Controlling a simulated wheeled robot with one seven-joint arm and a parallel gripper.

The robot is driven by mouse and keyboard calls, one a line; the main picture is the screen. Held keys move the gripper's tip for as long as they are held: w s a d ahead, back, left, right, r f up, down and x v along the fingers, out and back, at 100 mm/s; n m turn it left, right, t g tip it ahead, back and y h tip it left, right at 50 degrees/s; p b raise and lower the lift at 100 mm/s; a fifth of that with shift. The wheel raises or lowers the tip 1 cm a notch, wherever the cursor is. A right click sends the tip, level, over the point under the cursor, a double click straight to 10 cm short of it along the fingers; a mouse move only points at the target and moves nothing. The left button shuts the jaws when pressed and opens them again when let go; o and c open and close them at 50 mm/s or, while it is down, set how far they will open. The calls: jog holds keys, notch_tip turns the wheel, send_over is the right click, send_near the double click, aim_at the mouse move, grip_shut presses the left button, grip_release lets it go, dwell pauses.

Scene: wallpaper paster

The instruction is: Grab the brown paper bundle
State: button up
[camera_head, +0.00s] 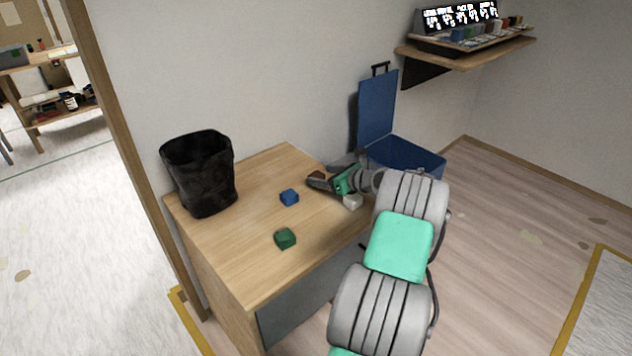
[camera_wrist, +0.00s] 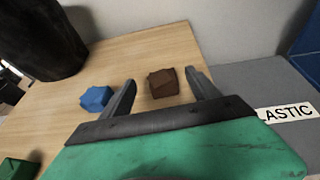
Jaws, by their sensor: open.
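The brown paper bundle (camera_wrist: 163,83) is a small, crumpled brown block on the wooden table. In the wrist view it lies between and just beyond the two fingers of my gripper (camera_wrist: 160,88). The fingers are apart, and I cannot tell whether either one touches it. In the head view the brown bundle (camera_head: 316,176) shows at the tips of my gripper (camera_head: 312,184), near the table's back right edge, partly hidden by the gripper.
A blue block (camera_head: 289,197), a green block (camera_head: 285,238) and a whitish block (camera_head: 352,201) lie on the table (camera_head: 240,260). A black bin (camera_head: 200,172) stands at its left back. An open blue bin (camera_head: 405,157) is beyond the right edge. A wall shelf (camera_head: 470,52) hangs above.

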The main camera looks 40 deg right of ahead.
aim_at(317, 175)
jog(key=x, duration=0.4)
jog(key=shift+d+f, duration=0.15)
jog(key=shift+c, duration=0.3)
jog(key=c, duration=1.3)
